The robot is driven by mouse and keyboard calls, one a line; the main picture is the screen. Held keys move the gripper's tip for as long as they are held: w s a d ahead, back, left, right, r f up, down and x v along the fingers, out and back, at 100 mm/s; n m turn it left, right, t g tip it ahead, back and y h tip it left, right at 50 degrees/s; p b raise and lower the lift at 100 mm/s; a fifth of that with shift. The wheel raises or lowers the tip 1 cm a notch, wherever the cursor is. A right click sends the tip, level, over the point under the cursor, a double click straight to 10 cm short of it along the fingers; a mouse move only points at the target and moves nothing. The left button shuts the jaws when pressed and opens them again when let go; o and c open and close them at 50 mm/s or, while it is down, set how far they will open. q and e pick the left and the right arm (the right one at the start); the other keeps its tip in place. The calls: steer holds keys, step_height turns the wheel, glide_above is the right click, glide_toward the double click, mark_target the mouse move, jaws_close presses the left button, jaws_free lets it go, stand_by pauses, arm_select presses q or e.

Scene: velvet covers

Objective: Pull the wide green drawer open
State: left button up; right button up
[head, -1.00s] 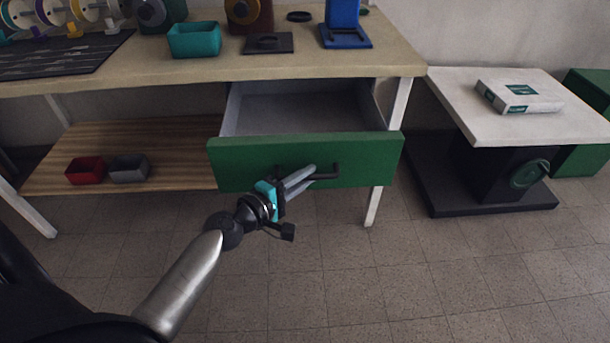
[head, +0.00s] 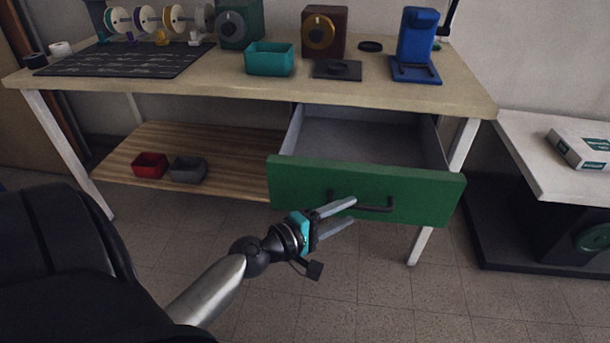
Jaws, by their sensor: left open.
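The wide green drawer (head: 400,200) under the workbench is pulled out, and its grey inside (head: 365,132) shows empty. Its dark bar handle (head: 376,208) is on the front panel. My left gripper (head: 352,211) is open in front of the drawer, its two grey fingers pointing right toward the left part of the handle. The fingers look apart from the handle, with nothing between them. My right gripper is not in view.
The workbench top (head: 200,92) holds a teal bin (head: 270,60), a blue device (head: 416,45) and spools. A lower wooden shelf (head: 225,150) bears a red bin (head: 150,165) and a grey bin (head: 188,170). A white table (head: 545,165) stands at right. The floor in front is clear.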

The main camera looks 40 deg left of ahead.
arm_select(q)
steer(key=b+v, duration=0.1)
steer(key=v, duration=1)
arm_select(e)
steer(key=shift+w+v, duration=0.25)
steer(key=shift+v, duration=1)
arm_select(q)
steer(key=shift+r, duration=0.1)
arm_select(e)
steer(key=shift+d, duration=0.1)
